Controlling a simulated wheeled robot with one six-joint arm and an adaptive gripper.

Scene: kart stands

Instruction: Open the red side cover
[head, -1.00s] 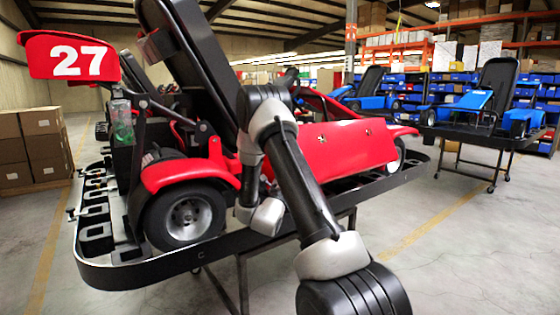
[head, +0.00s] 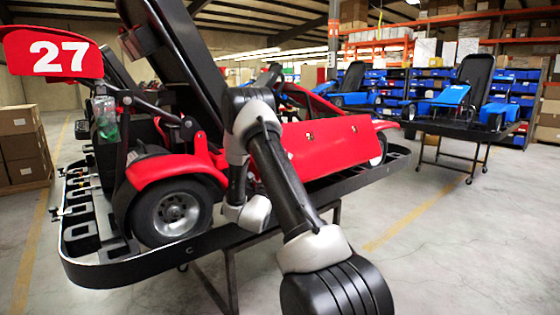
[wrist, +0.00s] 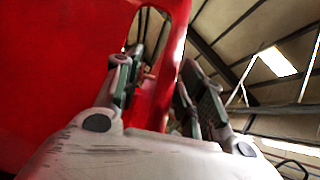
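The red side cover (head: 325,146) is a long panel with two small fasteners on the side of the red kart. In the head view it sits against the kart, partly behind my arm. My gripper is hidden there behind my own arm. In the wrist view my gripper (wrist: 162,68) has its two fingers apart. A red panel (wrist: 60,65) fills the left, with an oval cutout near its rounded edge. The left finger lies in front of this panel. The right finger is past its edge, and the red edge strip shows between them. I cannot tell whether either finger touches it.
The kart rests on a black-rimmed stand (head: 185,254) whose rim passes under my arm. A blue kart (head: 470,95) on another stand is at the back right. Boxes (head: 22,146) stand left. The right floor is clear.

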